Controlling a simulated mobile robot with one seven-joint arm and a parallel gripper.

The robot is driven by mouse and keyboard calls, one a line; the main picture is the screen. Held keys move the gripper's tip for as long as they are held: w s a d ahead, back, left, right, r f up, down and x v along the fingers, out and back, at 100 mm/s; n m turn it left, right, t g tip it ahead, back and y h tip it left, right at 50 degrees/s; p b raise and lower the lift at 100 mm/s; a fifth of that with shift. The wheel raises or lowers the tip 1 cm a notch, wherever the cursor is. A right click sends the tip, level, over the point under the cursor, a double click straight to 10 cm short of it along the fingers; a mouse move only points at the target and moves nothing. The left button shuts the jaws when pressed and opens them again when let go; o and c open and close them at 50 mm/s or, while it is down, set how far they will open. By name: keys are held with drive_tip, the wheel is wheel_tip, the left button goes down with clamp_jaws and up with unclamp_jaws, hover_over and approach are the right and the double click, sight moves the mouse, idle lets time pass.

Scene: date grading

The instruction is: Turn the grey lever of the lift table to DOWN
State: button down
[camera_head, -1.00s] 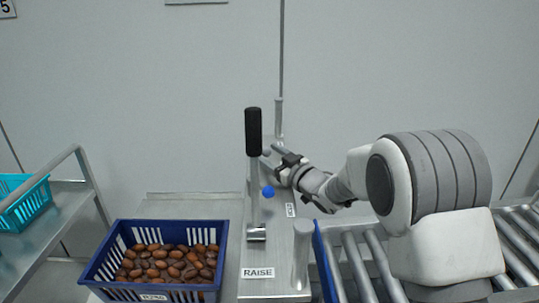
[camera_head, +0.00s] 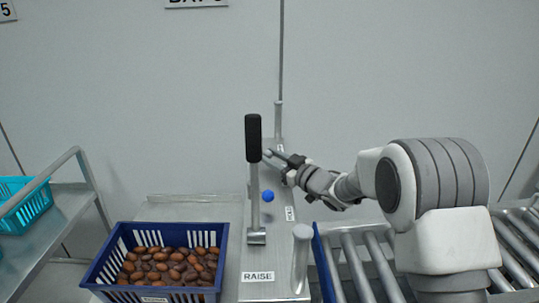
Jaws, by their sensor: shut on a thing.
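My gripper (camera_head: 272,157) reaches in from the right over the grey lift-table panel (camera_head: 262,262). Its fingers point left, just right of the black grip of a tall upright lever (camera_head: 253,138). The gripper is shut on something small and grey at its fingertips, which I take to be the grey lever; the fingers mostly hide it. A blue ball knob (camera_head: 267,196) sits below the fingertips. A RAISE label (camera_head: 258,277) is on the near end of the panel. Another label (camera_head: 289,214) is too small to read, and I cannot make out DOWN.
A blue crate of brown dates (camera_head: 219,262) stands left of the panel. A roller conveyor (camera_head: 374,262) with a blue edge lies to the right, under my arm. A metal cart (camera_head: 62,208) with a teal basket (camera_head: 28,206) is at far left. A grey wall closes the back.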

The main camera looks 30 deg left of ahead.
sight(277, 161)
drive_tip(key=n+g+p, duration=0.1)
drive_tip(key=w+n+g+p, duration=0.1)
drive_tip(key=g, duration=0.1)
drive_tip(key=shift+w+d+r+y, duration=0.15)
drive_tip(key=shift+w+d+y, duration=0.1)
drive_tip(key=shift+y, duration=0.15)
drive_tip(key=shift+w+n+g+p, duration=0.25)
drive_tip(key=shift+n+g+p, duration=0.15)
drive_tip(key=shift+g, duration=0.3)
drive_tip(key=shift+w+n+g+p, duration=0.2)
drive_tip(key=shift+n+g+p, duration=0.1)
drive_tip(key=shift+n+g, duration=0.3)
drive_tip(key=shift+w+a+n+g, duration=0.1)
drive_tip(key=shift+w+n+g, duration=0.25)
drive_tip(key=shift+g, duration=0.5)
drive_tip(key=shift+w+a+n+g, duration=0.15)
drive_tip(key=shift+n+g, duration=0.4)
drive_tip(key=shift+g, duration=0.3)
drive_tip(key=shift+w+n+g, duration=0.2)
drive_tip(key=shift+n+g, duration=0.1)
drive_tip(key=shift+g, duration=0.1)
drive_tip(key=c, duration=0.6)
unclamp_jaws()
drive_tip(key=w+d, duration=0.3)
drive_tip(key=d, duration=1.4)
drive_tip(key=shift+w+p, duration=0.2)
drive_tip(key=shift+p, duration=0.25)
